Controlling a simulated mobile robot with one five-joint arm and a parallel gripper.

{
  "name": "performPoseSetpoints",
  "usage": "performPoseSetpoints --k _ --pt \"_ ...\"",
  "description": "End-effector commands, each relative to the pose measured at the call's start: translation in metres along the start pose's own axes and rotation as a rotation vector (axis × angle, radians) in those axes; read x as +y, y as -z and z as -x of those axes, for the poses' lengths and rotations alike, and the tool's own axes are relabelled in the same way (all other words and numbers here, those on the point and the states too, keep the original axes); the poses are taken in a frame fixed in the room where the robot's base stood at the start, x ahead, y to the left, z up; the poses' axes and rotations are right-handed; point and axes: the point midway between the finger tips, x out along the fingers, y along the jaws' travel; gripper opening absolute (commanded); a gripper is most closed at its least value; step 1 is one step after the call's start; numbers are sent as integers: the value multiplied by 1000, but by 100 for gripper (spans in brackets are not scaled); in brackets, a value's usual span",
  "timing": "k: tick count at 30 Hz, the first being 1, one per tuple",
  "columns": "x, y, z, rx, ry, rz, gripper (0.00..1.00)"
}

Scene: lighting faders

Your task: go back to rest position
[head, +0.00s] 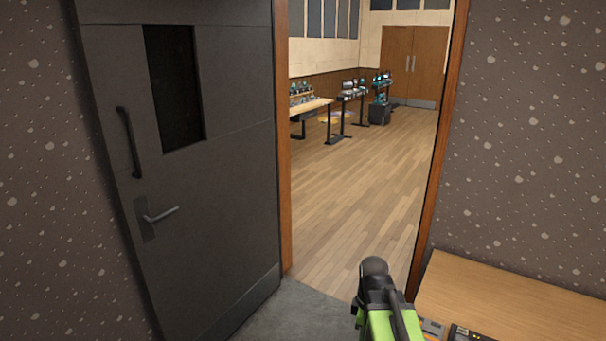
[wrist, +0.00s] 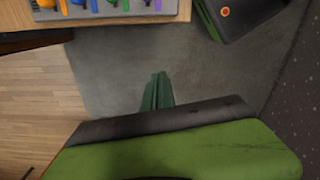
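My gripper (wrist: 158,78) shows in the wrist view as two dark green fingers side by side, with no clear gap between them. Nothing is seen held in them. Grey floor (wrist: 105,70) lies behind the fingers. In the head view my green and black arm (head: 381,305) rises from the bottom edge, right of the middle, in front of the doorway; the fingertips cannot be made out there. In the wrist view a fader panel (wrist: 170,6) with blue, orange, green and purple caps sits at the top edge, apart from the fingers.
A dark door (head: 235,130) with a lever handle stands left of the open doorway. A wooden desk (head: 520,300) holding small devices is at lower right, close to my arm. Beyond the doorway, wood floor (head: 350,190) is clear, with equipment tables (head: 312,105) farther back.

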Motion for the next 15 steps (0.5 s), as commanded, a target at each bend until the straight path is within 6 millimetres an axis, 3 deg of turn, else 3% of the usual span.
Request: performPoseSetpoints --k 1,4,9,15 --pt "-15 21 0 -1 0 -83 0" --pt "-32 41 0 -1 0 -332 0" --pt "-38 38 0 -1 0 -804 0" --pt "-38 38 0 0 0 -1121 0"
